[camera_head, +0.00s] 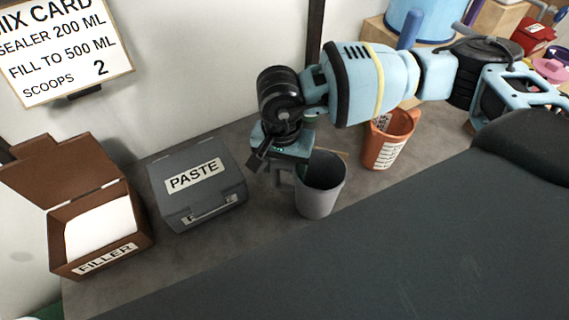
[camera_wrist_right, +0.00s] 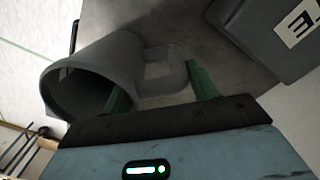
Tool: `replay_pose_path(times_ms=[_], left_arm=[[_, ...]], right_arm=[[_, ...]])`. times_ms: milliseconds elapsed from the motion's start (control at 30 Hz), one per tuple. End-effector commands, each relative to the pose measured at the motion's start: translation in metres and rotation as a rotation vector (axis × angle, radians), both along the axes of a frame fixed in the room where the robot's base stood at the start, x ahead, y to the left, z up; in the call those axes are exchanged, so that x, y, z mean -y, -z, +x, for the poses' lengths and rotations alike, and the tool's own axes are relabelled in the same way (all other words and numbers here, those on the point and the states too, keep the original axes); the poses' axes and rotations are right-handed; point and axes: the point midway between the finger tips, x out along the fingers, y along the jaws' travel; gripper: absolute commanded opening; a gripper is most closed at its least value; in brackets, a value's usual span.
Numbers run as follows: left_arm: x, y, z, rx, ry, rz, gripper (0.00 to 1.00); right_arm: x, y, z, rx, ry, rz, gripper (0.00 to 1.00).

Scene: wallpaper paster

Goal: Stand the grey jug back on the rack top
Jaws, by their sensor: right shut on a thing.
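The grey jug (camera_head: 320,188) appears upright in the head view, its open mouth up, over the grey top (camera_head: 268,225) where the boxes stand. I cannot tell whether its base touches that top. My right gripper (camera_head: 284,168) is at the jug's left, shut on its handle. In the right wrist view the jug (camera_wrist_right: 78,75) fills the left part, and the green fingertips of my right gripper (camera_wrist_right: 160,90) sit at its handle (camera_wrist_right: 172,75). The gripper body partly hides the handle in the head view. My left gripper is out of view.
A dark grey lidded PASTE box (camera_head: 225,195) stands left of the jug. An open brown FILLER box (camera_head: 140,235) is farther left. An orange labelled container (camera_head: 372,152) stands to the jug's right. A broad dark surface (camera_head: 350,270) fills the foreground. A mix card (camera_head: 60,50) hangs at upper left.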

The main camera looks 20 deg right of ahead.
Motion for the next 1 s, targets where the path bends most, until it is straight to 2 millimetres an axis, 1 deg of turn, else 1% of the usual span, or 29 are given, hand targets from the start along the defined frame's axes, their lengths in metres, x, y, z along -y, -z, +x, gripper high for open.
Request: replay_pose_path(times_ms=[267,300,467,767,867,1000], left_arm=[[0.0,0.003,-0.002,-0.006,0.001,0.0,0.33],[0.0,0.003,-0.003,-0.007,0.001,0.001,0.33],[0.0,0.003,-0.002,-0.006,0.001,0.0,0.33],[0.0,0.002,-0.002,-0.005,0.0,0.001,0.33],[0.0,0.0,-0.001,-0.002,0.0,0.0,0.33],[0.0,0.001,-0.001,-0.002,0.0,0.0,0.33]], right_arm=[[0.0,0.003,0.0,-0.001,0.0,0.001,0.17],[0.0,0.004,0.0,-0.001,0.0,0.001,0.6],[0.0,0.003,0.0,-0.001,0.0,0.001,0.81],[0.0,0.001,0.0,0.001,0.0,0.001,0.81],[0.0,-0.005,0.001,0.003,0.0,0.001,0.81],[-0.001,-0.025,0.001,0.005,-0.001,0.002,0.81]])
